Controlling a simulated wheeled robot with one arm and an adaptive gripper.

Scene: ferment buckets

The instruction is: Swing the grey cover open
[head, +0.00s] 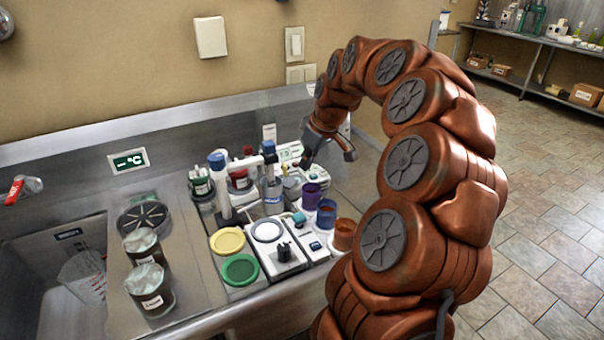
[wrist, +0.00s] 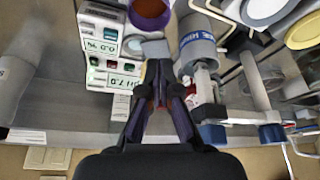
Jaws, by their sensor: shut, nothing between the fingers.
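A small flat grey piece (wrist: 155,48) lies right at the tips of my gripper (wrist: 158,75) in the wrist view; it looks like the grey cover, but I cannot tell its hinge or how far it stands open. My gripper's fingers are shut together with nothing between them. I cannot tell whether the tips touch the grey piece. In the head view, my gripper (head: 308,154) reaches down at the back of the cluttered counter. The grey piece is small and hard to make out there.
A labelled grey bottle (wrist: 197,45) stands close beside my fingers. Display instruments (wrist: 103,45) stand on the other side, near a purple cup (wrist: 150,12). A yellow lid (head: 228,240), a green lid (head: 240,269) and jars (head: 150,288) crowd the counter beside the sink (head: 60,240).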

